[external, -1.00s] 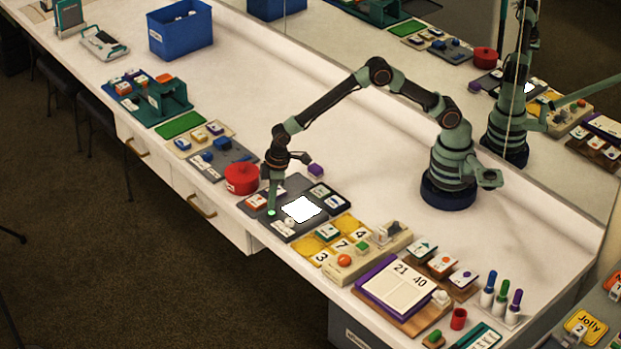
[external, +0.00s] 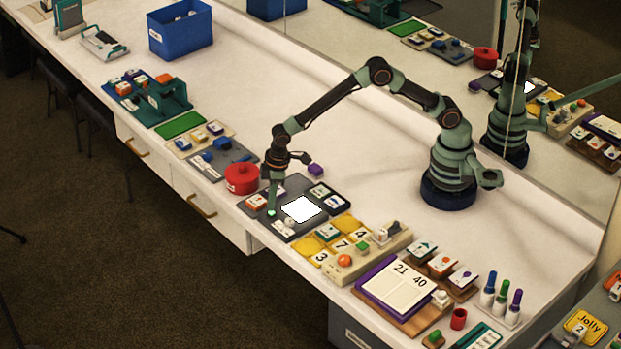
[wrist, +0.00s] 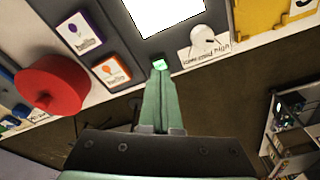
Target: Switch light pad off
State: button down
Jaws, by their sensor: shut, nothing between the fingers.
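The light pad (external: 301,209) is a bright white lit square on a dark grey board; it also shows glowing at the top of the wrist view (wrist: 165,12). A small green lit button (external: 271,213) sits on the board by the pad's front-left side. My gripper (external: 273,207) points down with its fingertips at this button, and they look to be touching or just over it. In the wrist view the closed fingers (wrist: 160,70) cover most of the button. A white dial (wrist: 208,42) with a printed scale is just right of the fingertips.
A red lidded pot (external: 241,179) stands left of the board. Picture cards (wrist: 79,32) lie on the board beside the pad. A yellow number tray (external: 325,240) lies to the right. The table's front edge is close to my gripper.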

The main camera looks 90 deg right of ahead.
aim_at(272, 213)
jog(key=shift+f, duration=0.15)
jog(key=shift+f, duration=1.4)
jog(key=shift+r, duration=3.15)
